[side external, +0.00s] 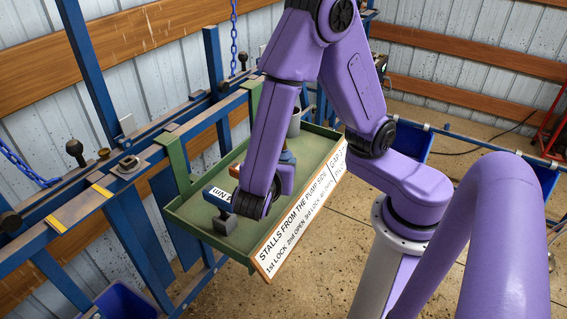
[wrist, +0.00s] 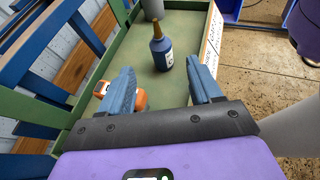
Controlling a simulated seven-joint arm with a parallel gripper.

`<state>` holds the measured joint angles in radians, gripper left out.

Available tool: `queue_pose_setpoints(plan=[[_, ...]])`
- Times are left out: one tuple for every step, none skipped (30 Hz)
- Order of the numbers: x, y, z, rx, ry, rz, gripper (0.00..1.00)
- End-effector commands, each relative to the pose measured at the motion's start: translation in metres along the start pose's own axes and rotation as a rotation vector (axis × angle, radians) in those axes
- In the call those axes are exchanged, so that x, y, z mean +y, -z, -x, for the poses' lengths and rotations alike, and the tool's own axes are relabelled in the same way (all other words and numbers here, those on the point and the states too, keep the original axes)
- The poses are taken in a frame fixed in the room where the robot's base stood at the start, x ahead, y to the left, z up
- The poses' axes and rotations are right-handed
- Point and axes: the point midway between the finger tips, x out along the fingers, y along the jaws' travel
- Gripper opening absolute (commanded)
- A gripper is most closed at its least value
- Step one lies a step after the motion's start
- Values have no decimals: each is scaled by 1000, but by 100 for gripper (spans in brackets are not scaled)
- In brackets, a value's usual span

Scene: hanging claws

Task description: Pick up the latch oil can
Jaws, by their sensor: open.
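A blue bottle with a brown pointed spout (wrist: 162,50), which looks like the latch oil can, stands upright on the green tray (wrist: 188,20). In the side view I cannot make it out for certain behind my arm. My gripper (wrist: 160,68) is open and empty. In the wrist view the bottle shows between its two blue-grey fingers, a little beyond the tips, with no visible contact. In the side view my gripper (side external: 288,160) is low over the tray and partly hidden by my arm.
An orange object (wrist: 138,100) lies by the left finger, partly hidden. A grey cylinder (wrist: 153,8) stands beyond the bottle; it also shows in the side view (side external: 294,124). A dark block (side external: 218,222) sits at the tray's near end. Blue rails (side external: 130,215) run along the left.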

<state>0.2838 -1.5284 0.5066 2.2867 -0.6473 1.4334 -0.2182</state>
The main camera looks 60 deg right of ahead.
Motion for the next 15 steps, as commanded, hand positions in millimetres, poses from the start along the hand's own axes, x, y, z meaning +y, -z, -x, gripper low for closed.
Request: queue_pose_setpoints(plan=[[2,0,-1,-14,-6,10,64],[3,0,-2,-19,-8,12,64],[3,0,-5,-23,-8,14,64],[3,0,-9,-24,-7,14,64],[3,0,-13,-24,-7,14,64],[3,-1,-20,-23,-6,13,64],[2,-1,-25,-22,-4,14,64],[2,-1,-31,-23,-3,15,64],[2,-1,-39,-22,-3,14,64],[2,-1,-44,-23,-4,13,64],[2,-1,-50,-22,-3,12,64],[2,-1,-58,-21,-4,13,64],[2,-1,-63,-21,-2,14,64],[2,-1,-69,-21,-3,14,64],[2,-1,-76,-21,-3,13,64]])
